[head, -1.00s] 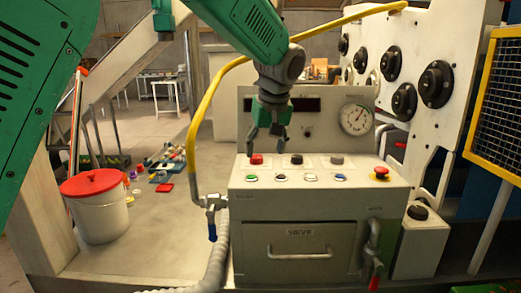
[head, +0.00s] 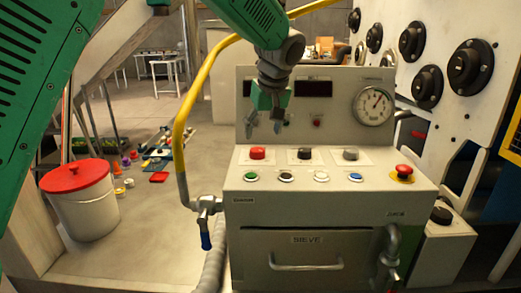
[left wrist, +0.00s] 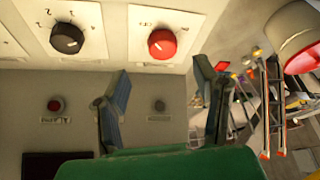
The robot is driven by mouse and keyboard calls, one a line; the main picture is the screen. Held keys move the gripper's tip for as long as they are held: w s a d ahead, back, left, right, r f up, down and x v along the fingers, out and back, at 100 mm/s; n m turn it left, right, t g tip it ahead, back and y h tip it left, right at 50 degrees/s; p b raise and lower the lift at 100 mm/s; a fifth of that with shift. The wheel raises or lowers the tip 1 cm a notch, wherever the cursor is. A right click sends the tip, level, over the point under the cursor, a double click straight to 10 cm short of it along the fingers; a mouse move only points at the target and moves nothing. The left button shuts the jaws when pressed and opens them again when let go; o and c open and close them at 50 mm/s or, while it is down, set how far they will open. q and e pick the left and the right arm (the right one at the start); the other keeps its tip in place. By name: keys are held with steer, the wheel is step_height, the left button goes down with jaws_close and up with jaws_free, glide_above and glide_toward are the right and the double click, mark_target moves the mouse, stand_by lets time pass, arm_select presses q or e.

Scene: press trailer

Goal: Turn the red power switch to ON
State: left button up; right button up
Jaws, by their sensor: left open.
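The red power switch (head: 257,153) is a round red knob on a white plate at the left of the control panel's top row. It also shows in the left wrist view (left wrist: 162,43), near the top middle, with its plate. My left gripper (head: 263,127) is open and empty, above and a little behind the red knob in the head view, apart from it. In the left wrist view the gripper's two fingers (left wrist: 160,100) stand apart below the knob, with nothing between them. The switch's ON mark is too small to read. My right gripper is not in view.
A black knob (head: 305,153) and a grey knob (head: 350,153) sit right of the red one. Several push buttons line the front, with a red emergency stop (head: 403,172) at right. A yellow pipe (head: 180,130) rises at left; a gauge (head: 373,105) stands behind.

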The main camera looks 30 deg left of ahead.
mark_target(257, 149)
arm_select(q)
steer(key=x, duration=0.3)
steer(key=a+x, duration=0.1)
steer(key=x, duration=0.3)
steer(key=shift+s+r, duration=0.1)
steer(key=shift+r, duration=0.05)
steer(key=shift+f, duration=0.35)
steer(key=shift+d+r, duration=0.1)
steer(key=shift+d, duration=0.35)
steer(key=c, duration=1.1)
steer(key=shift+a, duration=0.25)
